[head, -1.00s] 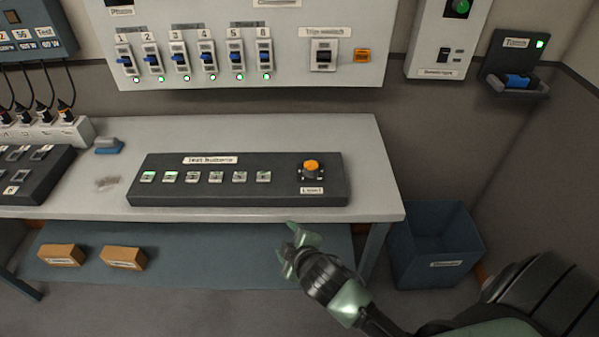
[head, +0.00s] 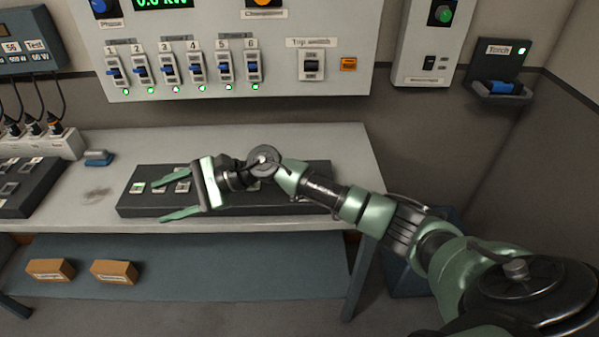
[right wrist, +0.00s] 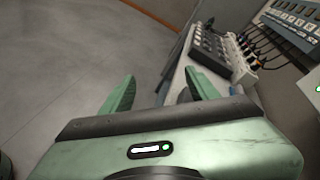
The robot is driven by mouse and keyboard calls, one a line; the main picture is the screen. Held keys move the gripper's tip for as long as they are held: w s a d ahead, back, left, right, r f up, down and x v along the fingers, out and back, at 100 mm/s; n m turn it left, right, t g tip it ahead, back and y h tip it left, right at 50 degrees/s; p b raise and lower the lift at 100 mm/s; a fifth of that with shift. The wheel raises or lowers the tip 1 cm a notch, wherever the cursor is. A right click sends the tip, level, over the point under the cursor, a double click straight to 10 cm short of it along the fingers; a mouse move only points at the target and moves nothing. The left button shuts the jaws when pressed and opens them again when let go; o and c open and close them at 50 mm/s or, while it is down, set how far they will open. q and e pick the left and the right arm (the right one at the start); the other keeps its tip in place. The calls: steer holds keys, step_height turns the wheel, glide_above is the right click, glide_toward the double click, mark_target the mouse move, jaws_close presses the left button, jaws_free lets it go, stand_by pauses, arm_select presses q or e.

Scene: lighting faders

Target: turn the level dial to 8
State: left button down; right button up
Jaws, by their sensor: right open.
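The level dial is hidden in the head view behind my right arm, which crosses the right part of the black button panel (head: 130,209). My right gripper (head: 161,201) is open and empty over the left part of that panel, its fingers pointing left. One finger overlaps the row of test buttons, and the other overlaps the panel's front edge. Its two spread fingers also show in the right wrist view (right wrist: 158,84), with nothing between them. I cannot tell how high it is above the panel. My left gripper is not in view.
The grey table (head: 345,150) carries the panel and a blue-grey block (head: 97,158). Above it hangs the switch board (head: 200,25) with several breakers. Two brown boxes (head: 50,270) lie on the lower shelf. A blue bin (head: 405,285) is partly behind my arm.

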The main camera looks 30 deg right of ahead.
steer(key=d+f+n+g+h, duration=0.1)
steer(key=d+n+h, duration=0.1)
steer(key=d, duration=0.4)
steer(key=w+d+f+n+g+h, duration=0.1)
steer(key=d+f+n+h, duration=0.1)
steer(key=d, duration=0.5)
steer(key=w+d+f+n+g+h, duration=0.1)
steer(key=d+n+h, duration=0.2)
steer(key=d, duration=0.3)
steer(key=shift+d+f+n+g+h, duration=0.2)
steer(key=shift+f+n+g+h, duration=0.1)
steer(key=shift+h, duration=0.6)
steer(key=d+r+h, duration=0.1)
steer(key=d, duration=0.3)
steer(key=s+d+r+n+g+h, duration=0.1)
steer(key=d+h, duration=0.1)
steer(key=d, duration=0.3)
steer(key=s+d+r+g+h, duration=0.1)
steer(key=d, duration=0.4)
steer(key=shift+s+d+r+n+h, duration=0.2)
steer(key=shift+s+r+n+h, duration=0.1)
steer(key=shift+r+h, duration=0.1)
steer(key=shift+f, duration=0.3)
step_height(320, 180, down, 7)
steer(key=shift+f+p, duration=0.1)
steer(key=shift+p, duration=0.7)
jaws_close()
